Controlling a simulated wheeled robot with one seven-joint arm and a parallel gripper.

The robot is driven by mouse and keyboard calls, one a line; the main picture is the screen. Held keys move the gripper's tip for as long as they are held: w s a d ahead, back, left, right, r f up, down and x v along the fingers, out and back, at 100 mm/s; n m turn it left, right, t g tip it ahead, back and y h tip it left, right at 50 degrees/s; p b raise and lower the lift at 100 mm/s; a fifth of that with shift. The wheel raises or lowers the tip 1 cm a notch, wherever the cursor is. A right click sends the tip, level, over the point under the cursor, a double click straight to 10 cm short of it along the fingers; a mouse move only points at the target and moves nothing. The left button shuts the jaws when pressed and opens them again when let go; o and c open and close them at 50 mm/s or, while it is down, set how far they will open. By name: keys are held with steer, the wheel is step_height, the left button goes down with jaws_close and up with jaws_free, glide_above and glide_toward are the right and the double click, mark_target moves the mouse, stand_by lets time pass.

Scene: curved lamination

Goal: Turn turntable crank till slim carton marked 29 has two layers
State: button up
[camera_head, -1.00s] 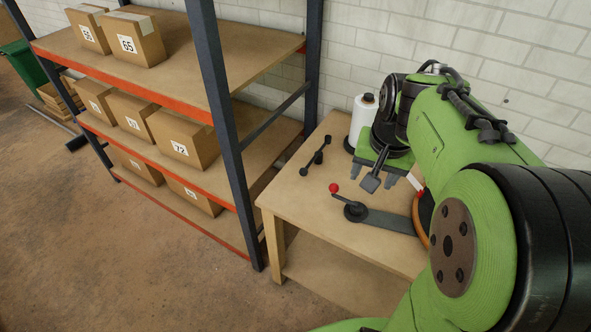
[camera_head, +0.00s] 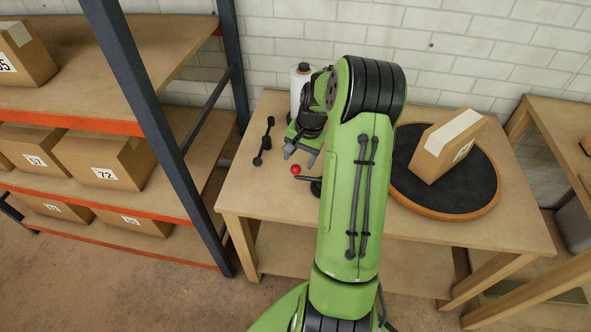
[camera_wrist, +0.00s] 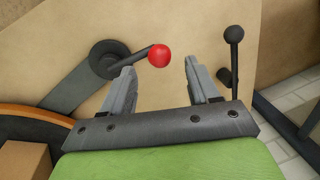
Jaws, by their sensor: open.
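The crank shows in the wrist view as a dark hub with a short arm ending in a red knob (camera_wrist: 159,56); the knob also shows in the head view (camera_head: 296,170). My gripper (camera_wrist: 160,82) is open and empty, with the red knob just beyond and between its fingertips, nearer the left one. In the head view my gripper (camera_head: 301,153) is just above the knob. The round dark turntable (camera_head: 405,158) with an orange-brown rim stands on the wooden table (camera_head: 268,207). A slim carton (camera_head: 448,146) stands upright on it; its label is unreadable. My arm hides part of the turntable.
A white film roll (camera_head: 298,85) stands at the table's back. A black double-knobbed lever (camera_head: 264,141) is on the table left of my gripper. A shelf rack (camera_head: 150,110) with numbered cartons is at the left. Another table (camera_head: 560,130) stands at the right.

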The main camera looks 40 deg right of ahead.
mark_target(297, 166)
steer(key=f, duration=0.4)
steer(key=shift+w+a+f+b, duration=0.15)
steer(key=shift+w+f+b, duration=0.2)
steer(key=shift+w+b, duration=0.05)
jaws_close()
